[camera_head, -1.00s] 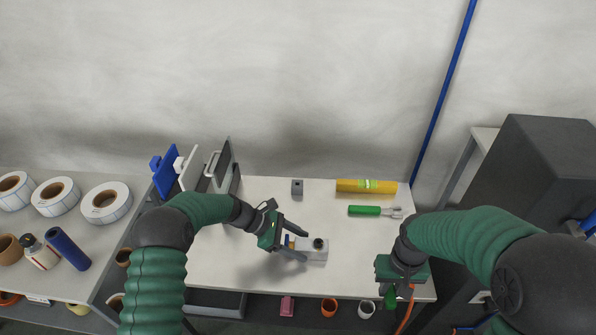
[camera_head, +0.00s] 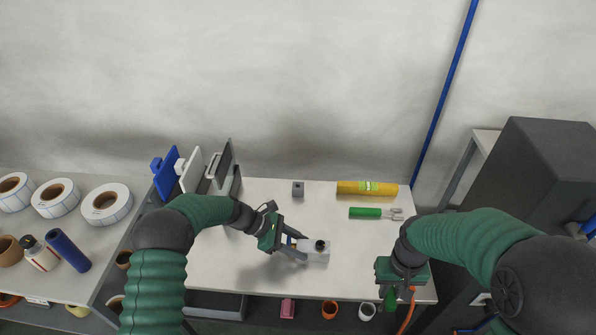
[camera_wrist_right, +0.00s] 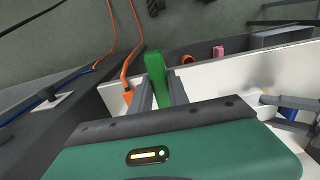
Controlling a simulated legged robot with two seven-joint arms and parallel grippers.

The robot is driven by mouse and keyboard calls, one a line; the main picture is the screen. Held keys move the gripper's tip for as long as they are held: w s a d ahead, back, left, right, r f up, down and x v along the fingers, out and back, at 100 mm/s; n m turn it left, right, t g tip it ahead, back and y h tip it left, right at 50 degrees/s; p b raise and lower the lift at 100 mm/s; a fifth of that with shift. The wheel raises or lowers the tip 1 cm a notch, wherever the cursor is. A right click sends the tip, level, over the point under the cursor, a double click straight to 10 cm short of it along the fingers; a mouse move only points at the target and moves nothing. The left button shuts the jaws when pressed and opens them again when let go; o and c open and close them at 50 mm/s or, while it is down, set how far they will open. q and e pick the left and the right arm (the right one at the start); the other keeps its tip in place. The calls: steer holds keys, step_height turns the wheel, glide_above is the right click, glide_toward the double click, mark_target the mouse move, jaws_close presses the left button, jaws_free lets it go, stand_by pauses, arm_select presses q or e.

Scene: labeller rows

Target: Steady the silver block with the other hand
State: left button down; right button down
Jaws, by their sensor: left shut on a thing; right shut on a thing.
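The silver block (camera_head: 315,252) is a light grey block with a black round knob on top, lying on the white table. My left gripper (camera_head: 297,246) reaches it from the left, and its jaws are shut on the block's left end. My right gripper (camera_head: 391,283) hangs over the table's front right corner, away from the block. It is shut on a green-handled thing (camera_head: 390,300), which also shows between the fingers in the right wrist view (camera_wrist_right: 156,80). The far end of that thing is hard to make out.
A small grey block (camera_head: 298,189), a yellow roll (camera_head: 367,188) and a green-handled fork-like tool (camera_head: 372,213) lie at the back of the table (camera_head: 260,300). Upright panels (camera_head: 190,170) stand at its left end. An orange cable (camera_wrist_right: 134,50) hangs near my right gripper.

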steer(key=shift+r, duration=0.1)
stand_by(0.7)
steer(key=shift+a+r, duration=0.25)
steer(key=shift+a, duration=0.05)
steer(key=w+a+r+m, duration=0.4)
steer(key=w+a+r, duration=1.1)
steer(key=a, duration=0.1)
steer(key=shift+a+r, duration=0.3)
steer(key=shift+a, duration=0.1)
steer(key=shift+s+f, duration=0.1)
